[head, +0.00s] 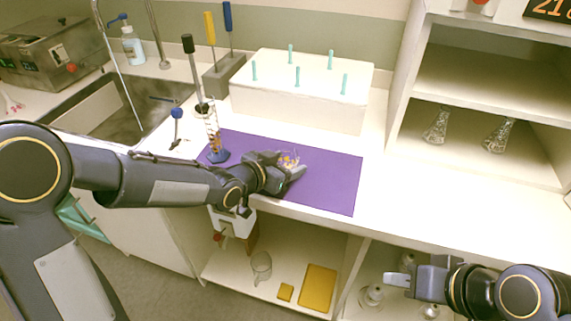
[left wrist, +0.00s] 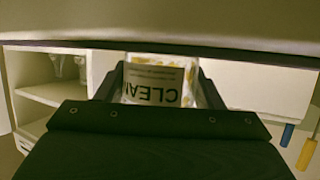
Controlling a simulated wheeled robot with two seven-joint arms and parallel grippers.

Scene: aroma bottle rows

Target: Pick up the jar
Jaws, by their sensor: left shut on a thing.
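In the head view the jar (head: 289,160) shows as a small clear shape with yellow bits, mostly hidden behind my left gripper (head: 292,169). My left gripper is shut on the jar over the purple mat (head: 330,185); its fingers flank the jar in the left wrist view (left wrist: 160,85). I cannot tell if the jar touches the mat. My right gripper (head: 401,270) is open and empty at the lower right, in front of the lower shelves.
A graduated cylinder (head: 214,140) with a blue base stands at the mat's left end. A white box (head: 300,100) with several teal pegs is behind the mat. A sink (head: 125,110) lies left; shelves with flasks (head: 436,128) are right. The counter right of the mat is clear.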

